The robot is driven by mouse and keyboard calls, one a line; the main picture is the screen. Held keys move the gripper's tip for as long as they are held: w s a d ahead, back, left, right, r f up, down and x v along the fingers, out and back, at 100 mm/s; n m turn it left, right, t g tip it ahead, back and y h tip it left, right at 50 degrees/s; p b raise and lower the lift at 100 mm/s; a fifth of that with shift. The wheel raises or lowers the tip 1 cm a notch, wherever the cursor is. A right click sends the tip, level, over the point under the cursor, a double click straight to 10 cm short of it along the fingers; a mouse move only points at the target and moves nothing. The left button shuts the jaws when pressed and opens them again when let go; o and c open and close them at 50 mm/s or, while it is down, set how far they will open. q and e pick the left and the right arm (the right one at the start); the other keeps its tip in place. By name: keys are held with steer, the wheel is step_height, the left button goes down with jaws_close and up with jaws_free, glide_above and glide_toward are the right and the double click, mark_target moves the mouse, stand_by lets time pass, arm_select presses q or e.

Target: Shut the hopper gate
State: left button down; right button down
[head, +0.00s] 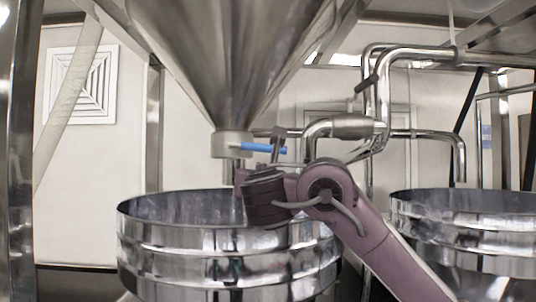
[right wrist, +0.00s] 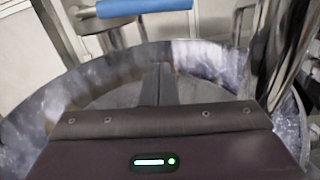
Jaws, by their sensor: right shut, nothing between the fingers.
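The steel hopper (head: 232,50) is a large cone that narrows down to a pale outlet collar (head: 231,143). The gate's blue handle (head: 258,147) sticks out sideways to the right from this collar. The handle also shows at the top of the right wrist view (right wrist: 133,7). My right gripper (head: 278,140) comes in from the lower right with its dark fingers at the handle's right end. In the right wrist view its fingers (right wrist: 158,80) are together and empty, with the handle beyond them and to the left. I cannot tell whether they touch. My left gripper is not in view.
A shiny steel drum (head: 200,262) stands open under the hopper outlet; my right wrist is in front of its rim. A second drum (head: 470,235) stands at the right. Bent steel pipes (head: 385,90) run behind my right arm. A frame post (head: 18,150) stands at the far left.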

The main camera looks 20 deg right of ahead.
mark_target(258, 148)
steer(key=w+r+p, duration=0.1)
steer(key=r+p, duration=0.1)
steer(key=w+d+r+p, duration=0.1)
steer(key=w+r+p, duration=0.1)
steer(key=shift+d+r, duration=0.1)
stand_by(0.4)
